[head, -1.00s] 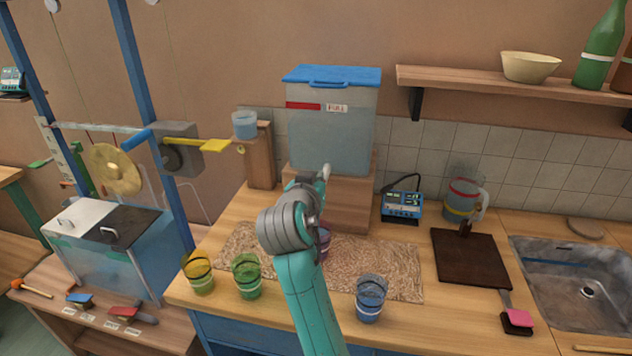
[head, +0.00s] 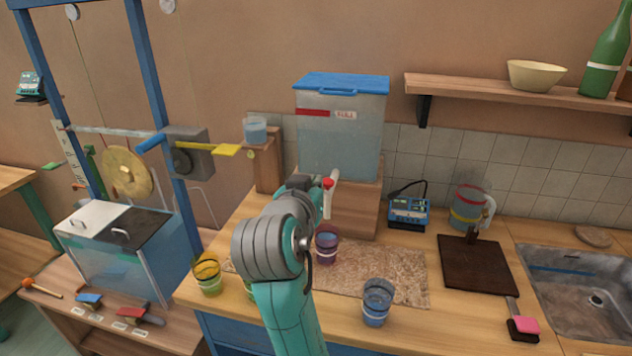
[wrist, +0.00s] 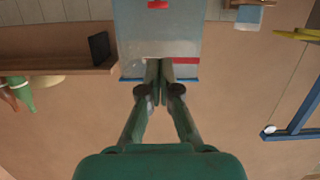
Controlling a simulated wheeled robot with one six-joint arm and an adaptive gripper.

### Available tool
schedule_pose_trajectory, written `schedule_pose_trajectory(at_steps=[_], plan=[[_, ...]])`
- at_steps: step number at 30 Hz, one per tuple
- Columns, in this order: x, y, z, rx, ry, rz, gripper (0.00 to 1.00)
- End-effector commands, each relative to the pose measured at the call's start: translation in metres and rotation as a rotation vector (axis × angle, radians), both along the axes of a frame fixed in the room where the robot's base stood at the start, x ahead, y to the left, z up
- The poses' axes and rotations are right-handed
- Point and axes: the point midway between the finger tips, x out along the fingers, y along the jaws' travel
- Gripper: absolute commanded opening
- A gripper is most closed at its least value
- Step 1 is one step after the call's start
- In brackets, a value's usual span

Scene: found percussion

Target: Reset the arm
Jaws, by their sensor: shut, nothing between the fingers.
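My gripper (wrist: 159,72) shows in the wrist view with its two dark fingers close together and nothing between them. Its tips point at the water tank (wrist: 190,30), which looks upside down there; I cannot tell the gap between them. In the head view my teal and grey arm rises from the bottom edge in front of the counter, and its bulky wrist hides the fingers. The tank (head: 342,135), with a blue lid, stands behind the arm on a wooden block.
A purple cup (head: 327,245) stands close right of my arm on the mat (head: 390,268). A blue cup (head: 376,302) and yellow cup (head: 207,278) stand nearby; a green cup is mostly hidden by my arm. A shelf (head: 510,90) juts out at upper right.

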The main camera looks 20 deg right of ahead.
Motion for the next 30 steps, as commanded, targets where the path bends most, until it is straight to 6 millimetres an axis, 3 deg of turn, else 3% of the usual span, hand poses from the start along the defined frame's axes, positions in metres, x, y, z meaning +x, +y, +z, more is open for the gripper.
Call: schedule_pose_trajectory(at_steps=[13,17,23,30], plan=[[0.000,0.000,-0.001,-0.001,0.001,0.000,0.00],[0.000,0.000,-0.014,-0.018,0.012,0.018,0.00],[-0.007,-0.001,-0.071,-0.092,0.049,0.102,0.00],[-0.032,0.003,-0.148,-0.169,0.088,0.234,0.00]])
